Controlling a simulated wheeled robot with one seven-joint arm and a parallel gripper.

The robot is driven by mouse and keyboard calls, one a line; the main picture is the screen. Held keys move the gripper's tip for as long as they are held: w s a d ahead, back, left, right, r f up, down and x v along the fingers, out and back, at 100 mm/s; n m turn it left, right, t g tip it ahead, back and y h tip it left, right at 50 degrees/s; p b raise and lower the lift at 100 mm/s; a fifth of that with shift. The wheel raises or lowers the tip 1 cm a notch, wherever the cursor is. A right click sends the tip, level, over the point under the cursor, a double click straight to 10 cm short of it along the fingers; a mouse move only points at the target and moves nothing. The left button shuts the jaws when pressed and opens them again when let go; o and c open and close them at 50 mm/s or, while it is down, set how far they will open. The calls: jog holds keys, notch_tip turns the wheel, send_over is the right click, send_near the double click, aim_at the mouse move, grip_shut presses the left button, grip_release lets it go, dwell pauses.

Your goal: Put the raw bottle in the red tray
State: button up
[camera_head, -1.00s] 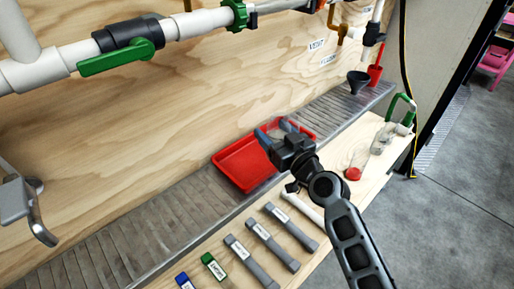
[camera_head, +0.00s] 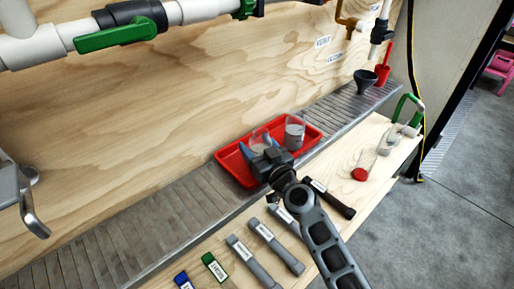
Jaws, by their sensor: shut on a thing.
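The red tray (camera_head: 232,171) lies on the metal ledge in the middle of the view. My gripper (camera_head: 261,151) is over the left part of the tray. It is shut on a clear container (camera_head: 260,139), whose lower part the gripper hides. I cannot tell whether this container touches the tray floor. A second clear container (camera_head: 294,133) with greyish contents stands upright in the right part of the tray, beside the gripper. No label on either container is readable, so I cannot tell which is the raw bottle.
Several labelled grey bars (camera_head: 253,263) and a dark-ended one (camera_head: 334,203) lie on the wooden bench. A clear bottle with a red cap (camera_head: 360,174) lies to the right. A black funnel (camera_head: 365,80) stands on the far ledge. The ledge left of the tray is clear.

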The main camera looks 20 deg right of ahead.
jog(key=shift+f, duration=0.1)
jog(key=o, duration=1.3)
jog(key=shift+r, duration=0.2)
jog(key=s, duration=0.8)
jog(key=s+d, duration=0.1)
jog(key=s, duration=0.3)
jog(key=shift+b, duration=0.4)
